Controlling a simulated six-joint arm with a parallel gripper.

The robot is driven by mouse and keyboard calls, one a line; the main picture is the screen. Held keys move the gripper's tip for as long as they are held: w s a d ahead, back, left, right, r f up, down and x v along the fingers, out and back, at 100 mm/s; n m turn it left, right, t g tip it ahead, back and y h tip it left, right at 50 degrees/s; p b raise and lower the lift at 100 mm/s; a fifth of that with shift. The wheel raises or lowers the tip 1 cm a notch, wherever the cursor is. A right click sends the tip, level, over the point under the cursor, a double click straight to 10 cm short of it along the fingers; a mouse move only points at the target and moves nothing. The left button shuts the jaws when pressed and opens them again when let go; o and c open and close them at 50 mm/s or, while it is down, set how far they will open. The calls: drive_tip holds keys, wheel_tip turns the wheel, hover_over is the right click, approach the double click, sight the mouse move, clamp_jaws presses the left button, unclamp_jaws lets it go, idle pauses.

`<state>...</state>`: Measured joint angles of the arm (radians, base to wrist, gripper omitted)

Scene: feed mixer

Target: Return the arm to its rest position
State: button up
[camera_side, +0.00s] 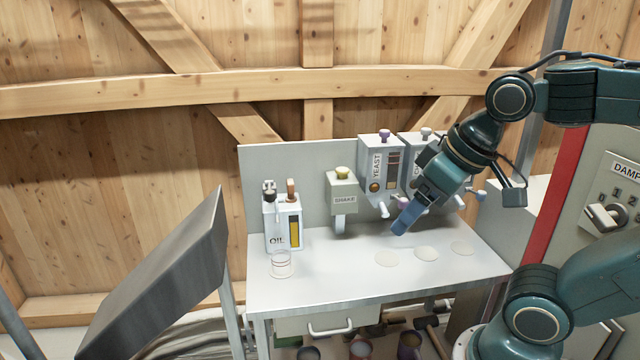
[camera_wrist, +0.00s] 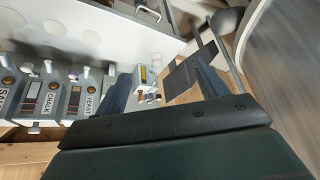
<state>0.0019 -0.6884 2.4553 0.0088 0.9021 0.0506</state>
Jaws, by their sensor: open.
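My gripper (camera_side: 407,217) hangs in the air above the right part of the white bench (camera_side: 330,280), its blue fingers tilted down and to the left. It holds nothing that I can see. In the wrist view its fingers (camera_wrist: 165,86) stand well apart at the left and right, with the bench and the oil can seen between them. My arm reaches in from the right, bent at the elbow. In the side view the gripper is in front of the dispensers and overlaps part of them.
The oil can (camera_side: 283,228) and a clear cup (camera_side: 281,264) stand at the bench's left. The shake dispenser (camera_side: 342,197) and yeast dispenser (camera_side: 379,163) line the back panel. Pale discs (camera_side: 387,258) mark the bench. A dark tilted panel (camera_side: 160,280) stands left; a control cabinet (camera_side: 597,180) stands right.

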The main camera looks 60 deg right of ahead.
drive_tip(key=shift+s+a+f+n, duration=0.1)
drive_tip(key=shift+s+f+n, duration=0.25)
drive_tip(key=shift+s, duration=0.4)
idle(0.3)
